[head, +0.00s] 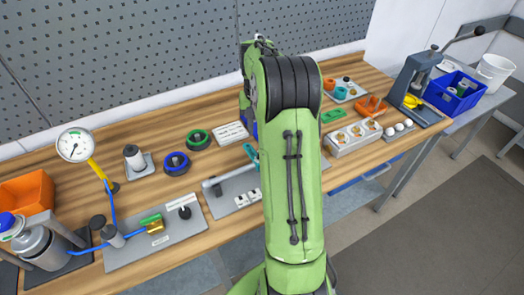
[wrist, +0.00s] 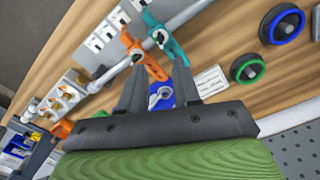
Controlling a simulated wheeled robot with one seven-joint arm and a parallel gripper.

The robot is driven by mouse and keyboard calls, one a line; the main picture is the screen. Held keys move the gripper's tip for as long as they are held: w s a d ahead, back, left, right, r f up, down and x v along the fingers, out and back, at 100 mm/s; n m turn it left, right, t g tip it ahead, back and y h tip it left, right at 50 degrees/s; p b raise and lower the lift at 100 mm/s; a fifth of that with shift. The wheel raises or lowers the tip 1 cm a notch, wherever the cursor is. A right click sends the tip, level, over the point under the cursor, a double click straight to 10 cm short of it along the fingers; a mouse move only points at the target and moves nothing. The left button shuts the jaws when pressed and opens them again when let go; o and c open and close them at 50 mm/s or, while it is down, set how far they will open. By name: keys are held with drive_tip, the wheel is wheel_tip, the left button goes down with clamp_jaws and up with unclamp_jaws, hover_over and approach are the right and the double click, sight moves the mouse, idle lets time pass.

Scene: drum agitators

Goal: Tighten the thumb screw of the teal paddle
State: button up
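The teal paddle (wrist: 173,46) is on a grey rod (wrist: 126,66) lying over the bench, in the upper middle of the wrist view. A small part of it shows in the head view (head: 251,160), left of my arm. A small pale part shows near its hub; I cannot tell clearly whether it is the thumb screw. An orange paddle (wrist: 130,43) sits on the same rod, close to the teal one. My gripper (wrist: 158,66) is open, its two dark fingers apart with no object held. It appears above the bench near the paddles; my arm hides it in the head view.
A blue object (wrist: 161,92) shows between the finger bases. Blue (head: 176,163) and green (head: 197,139) rings lie left of my arm. A gauge (head: 74,145) stands at left. A press (head: 411,85) and blue bin (head: 455,91) stand at right. Bare wood shows between items.

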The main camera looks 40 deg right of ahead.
wheel_tip(320, 180, down, 12)
drive_tip(key=shift+r, duration=0.25)
drive_tip(key=shift+c, duration=0.5)
clamp_jaws()
